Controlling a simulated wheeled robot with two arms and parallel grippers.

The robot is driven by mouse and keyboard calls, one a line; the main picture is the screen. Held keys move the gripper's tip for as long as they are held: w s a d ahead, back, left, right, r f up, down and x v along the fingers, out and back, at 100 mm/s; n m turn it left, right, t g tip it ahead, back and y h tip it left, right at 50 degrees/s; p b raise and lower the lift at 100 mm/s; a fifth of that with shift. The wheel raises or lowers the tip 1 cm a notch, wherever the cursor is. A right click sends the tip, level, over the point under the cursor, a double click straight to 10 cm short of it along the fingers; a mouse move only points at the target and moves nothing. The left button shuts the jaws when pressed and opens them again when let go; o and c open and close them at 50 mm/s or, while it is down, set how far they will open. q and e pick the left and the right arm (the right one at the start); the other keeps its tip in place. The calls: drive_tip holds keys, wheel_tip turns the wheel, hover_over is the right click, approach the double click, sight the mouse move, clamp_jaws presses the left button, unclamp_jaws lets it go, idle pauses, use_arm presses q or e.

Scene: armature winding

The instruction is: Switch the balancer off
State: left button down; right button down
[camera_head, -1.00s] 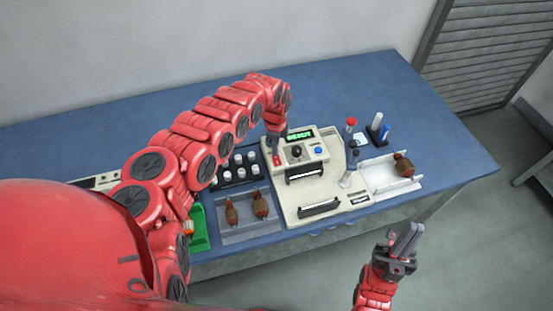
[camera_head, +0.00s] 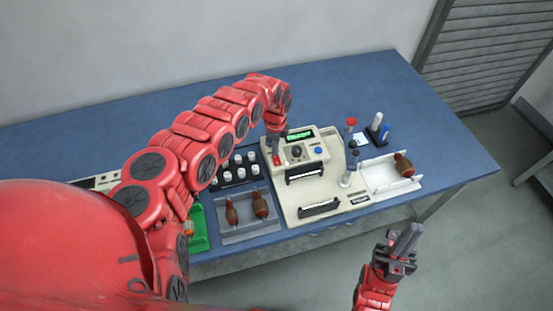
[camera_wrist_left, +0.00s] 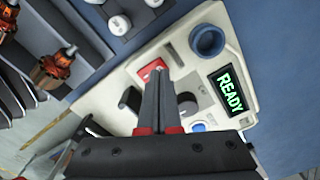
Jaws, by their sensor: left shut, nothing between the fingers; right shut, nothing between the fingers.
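The balancer is a cream machine (camera_head: 318,185) on the blue table, also in the left wrist view (camera_wrist_left: 120,78). Its panel has a red switch (camera_head: 276,161), a black knob (camera_head: 296,151), a blue button (camera_head: 318,149) and a lit display (camera_head: 299,135). The display (camera_wrist_left: 230,91) reads READY in green in the left wrist view. My left gripper (camera_head: 274,149) is shut and empty, pointing down at the red switch. In the left wrist view its fingertips (camera_wrist_left: 158,74) overlap the red switch (camera_wrist_left: 150,69); I cannot tell whether they touch. My right gripper (camera_head: 408,236) is shut and empty, off the table's front edge.
A black rack with white-capped pieces (camera_head: 238,168) and a grey tray with two armatures (camera_head: 248,222) stand left of the balancer. A white tray (camera_head: 383,176) holding an armature is at right, with markers (camera_head: 378,128) behind. The table's back right is clear.

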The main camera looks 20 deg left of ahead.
use_arm(q)
drive_tip(key=shift+f+b, duration=0.75)
drive_tip(key=shift+f, duration=0.2)
idle(0.6)
wheel_tip(320, 180, up, 7)
drive_tip(key=p, duration=0.5)
idle(0.6)
